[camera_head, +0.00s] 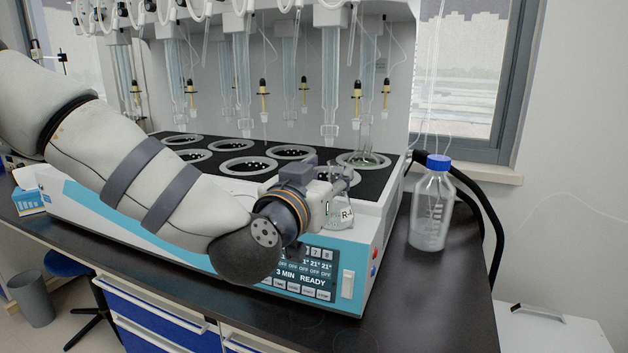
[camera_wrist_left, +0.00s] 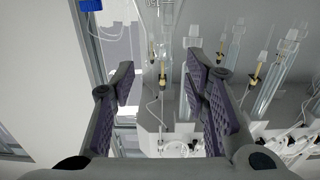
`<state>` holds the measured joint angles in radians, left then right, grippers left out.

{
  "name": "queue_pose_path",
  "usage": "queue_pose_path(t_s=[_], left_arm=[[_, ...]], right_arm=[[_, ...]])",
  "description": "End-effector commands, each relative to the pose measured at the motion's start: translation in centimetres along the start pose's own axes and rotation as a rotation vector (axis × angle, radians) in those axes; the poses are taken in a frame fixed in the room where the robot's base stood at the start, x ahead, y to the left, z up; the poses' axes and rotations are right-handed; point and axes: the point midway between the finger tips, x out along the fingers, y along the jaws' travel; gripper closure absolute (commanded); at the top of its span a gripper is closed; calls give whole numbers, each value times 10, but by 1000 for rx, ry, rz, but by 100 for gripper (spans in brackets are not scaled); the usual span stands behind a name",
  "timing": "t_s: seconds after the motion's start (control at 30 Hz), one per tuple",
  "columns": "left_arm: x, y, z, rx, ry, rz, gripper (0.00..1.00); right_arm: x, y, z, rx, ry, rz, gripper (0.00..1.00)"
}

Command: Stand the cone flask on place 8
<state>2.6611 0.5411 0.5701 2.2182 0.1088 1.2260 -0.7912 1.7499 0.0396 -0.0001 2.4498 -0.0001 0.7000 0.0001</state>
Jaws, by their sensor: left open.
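A clear cone-shaped glass vessel with an R-4 label (camera_head: 346,215) shows in the head view just below my left gripper (camera_head: 343,178), at the machine's front right corner. Its upper part is hidden or too small to make out. Another clear glass vessel, with a narrow neck and a greenish bottom (camera_head: 366,157), stands on the back right ring. I cannot tell which one is the cone flask. My left gripper is open. Ring numbers are not readable, so I cannot identify place 8.
The machine's black top (camera_head: 330,163) has several grey rings, some empty (camera_head: 246,166). Glass tubes (camera_head: 330,85) hang above it. A blue-capped bottle (camera_head: 432,208) stands on the dark bench to the right, beside a black hose (camera_head: 492,220). My left arm covers the front left.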

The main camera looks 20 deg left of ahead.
Motion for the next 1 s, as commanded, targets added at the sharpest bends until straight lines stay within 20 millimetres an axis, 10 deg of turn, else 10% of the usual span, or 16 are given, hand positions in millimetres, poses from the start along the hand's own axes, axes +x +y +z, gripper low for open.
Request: queue_pose_path(t_s=[0.23, 0.57, 0.77, 0.9, 1.0], left_arm=[[-58, 0, -5, 0, 7, 1, 58], [-70, 3, 24, -2, -59, 16, 58], [-131, 17, 229, -40, -609, 108, 58], [-248, 8, 359, -75, -1084, 103, 58], [-344, -8, 412, -82, -1392, 56, 58]], right_arm=[[-15, 0, -10, 0, 47, -2, 100], [-16, 0, -10, 0, 49, -2, 100], [-15, 0, -10, 0, 48, -2, 100], [-16, 0, -10, 0, 48, -2, 100], [-16, 0, -10, 0, 49, -2, 100]])
